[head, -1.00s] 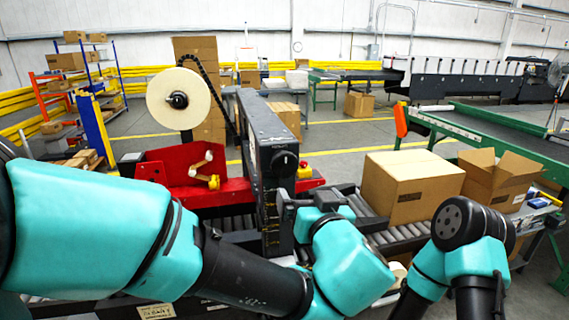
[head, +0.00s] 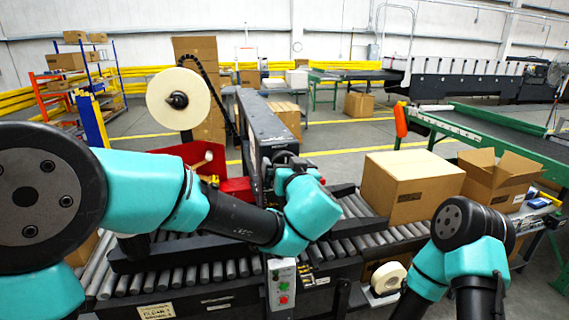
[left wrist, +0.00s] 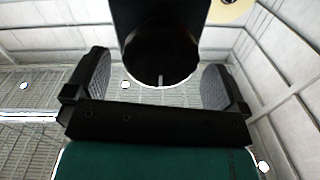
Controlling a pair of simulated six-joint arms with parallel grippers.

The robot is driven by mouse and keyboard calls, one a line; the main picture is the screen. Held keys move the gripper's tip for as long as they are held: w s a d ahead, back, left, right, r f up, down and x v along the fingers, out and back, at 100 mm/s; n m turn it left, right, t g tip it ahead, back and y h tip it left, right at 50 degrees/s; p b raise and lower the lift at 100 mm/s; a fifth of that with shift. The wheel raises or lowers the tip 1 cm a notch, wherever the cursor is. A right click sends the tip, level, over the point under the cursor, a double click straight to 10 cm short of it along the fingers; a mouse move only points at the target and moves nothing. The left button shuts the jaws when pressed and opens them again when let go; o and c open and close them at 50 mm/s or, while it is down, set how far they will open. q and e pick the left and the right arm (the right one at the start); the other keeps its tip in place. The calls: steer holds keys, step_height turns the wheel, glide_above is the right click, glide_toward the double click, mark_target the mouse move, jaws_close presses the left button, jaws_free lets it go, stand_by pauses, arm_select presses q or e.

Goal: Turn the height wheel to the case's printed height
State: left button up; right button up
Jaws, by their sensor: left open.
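My left gripper (head: 286,158) is up at the top of the black column (head: 262,125) of the taping machine. The left wrist view shows its two grey-padded fingers wide open, with a round black wheel (left wrist: 158,62) between them. A visible gap lies between the wheel and each finger. A short white mark shows at the lower edge of the wheel. In the head view the wheel is mostly hidden by my gripper. The closed brown case (head: 405,180) stands on the rollers to the right, with a dark printed patch on its front, too small to read. My right gripper is out of view.
An open box (head: 495,180) stands to the right of the case. A box with green and red buttons (head: 282,285) is in front of the roller conveyor (head: 210,272).

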arm_select(q)
steer(key=shift+x, duration=1.35)
steer(key=shift+c, duration=0.3)
steer(key=c, duration=0.8)
steer(key=shift+c, duration=0.2)
steer(key=shift+m, duration=0.4)
